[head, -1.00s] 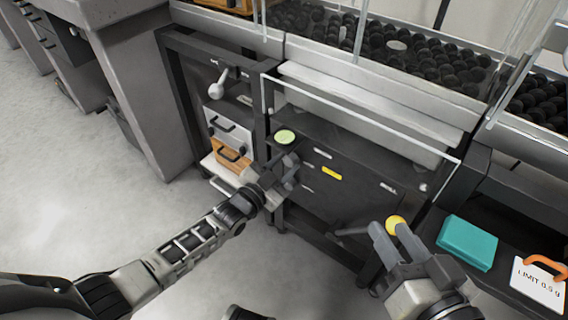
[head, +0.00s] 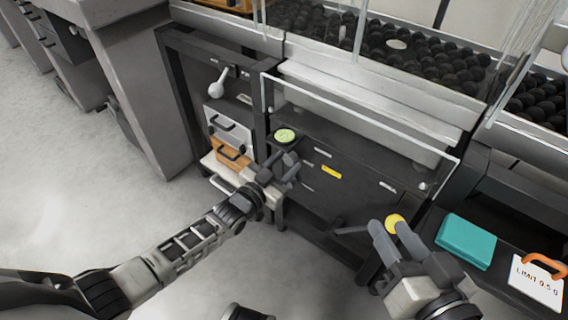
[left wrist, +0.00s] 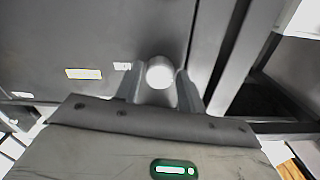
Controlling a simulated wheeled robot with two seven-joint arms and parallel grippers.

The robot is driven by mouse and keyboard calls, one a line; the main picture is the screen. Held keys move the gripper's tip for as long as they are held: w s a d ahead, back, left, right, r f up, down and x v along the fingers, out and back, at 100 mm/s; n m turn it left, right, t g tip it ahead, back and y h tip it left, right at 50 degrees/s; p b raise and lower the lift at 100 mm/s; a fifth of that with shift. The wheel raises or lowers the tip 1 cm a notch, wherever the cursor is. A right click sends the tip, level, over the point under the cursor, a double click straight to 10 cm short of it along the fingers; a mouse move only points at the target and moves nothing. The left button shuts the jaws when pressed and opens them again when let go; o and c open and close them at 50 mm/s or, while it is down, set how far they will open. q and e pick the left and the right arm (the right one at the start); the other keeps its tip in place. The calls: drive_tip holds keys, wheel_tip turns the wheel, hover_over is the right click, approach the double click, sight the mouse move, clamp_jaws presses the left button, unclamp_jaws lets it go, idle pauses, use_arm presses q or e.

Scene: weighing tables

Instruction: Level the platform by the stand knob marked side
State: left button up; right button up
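A dark stand (head: 350,160) carries a round green level (head: 285,135) at its left corner; its bubble is too small to read. Several small labels, one yellow (head: 331,172), sit on its front; I cannot read them. My left gripper (head: 279,160) is at the stand's left front. In the left wrist view a pale round knob (left wrist: 160,72) lies between the fingertips of this gripper (left wrist: 164,75), which look apart; I cannot tell whether they touch it. My right gripper (head: 387,228) is open, with a yellow round thing (head: 395,223) at its fingertips; I see no firm hold.
A teal box (head: 467,242) and a white sign (head: 538,283) reading "LIMIT 0.5 g" with an orange handle stand at right. Drawers (head: 231,130) are left of the stand. Clear panels rise behind. Free floor (head: 120,200) lies at the left.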

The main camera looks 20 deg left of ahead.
use_arm(q)
drive_tip(key=shift+o, duration=0.8)
drive_tip(key=shift+s+a, duration=0.1)
drive_tip(key=shift+s, duration=0.15)
drive_tip(key=p+v, duration=0.4)
drive_tip(key=v, duration=1.1)
drive_tip(key=shift+s+p, duration=0.2)
drive_tip(key=shift+p, duration=0.2)
use_arm(e)
drive_tip(key=shift+s+d+f+n+g+h, duration=0.15)
drive_tip(key=shift+d+f+n+g+h, duration=0.1)
drive_tip(key=shift+d+f+g+h, duration=0.3)
drive_tip(key=shift+s+d+f+n+g+h, duration=0.1)
drive_tip(key=shift+d+f+n+g+h, duration=0.2)
drive_tip(key=shift+f, duration=0.4)
use_arm(q)
drive_tip(key=shift+a, duration=0.1)
use_arm(e)
drive_tip(key=shift+w+a+r, duration=0.1)
drive_tip(key=shift+w+r, duration=0.1)
drive_tip(key=shift+r, duration=0.1)
use_arm(q)
drive_tip(key=shift+r, duration=0.1)
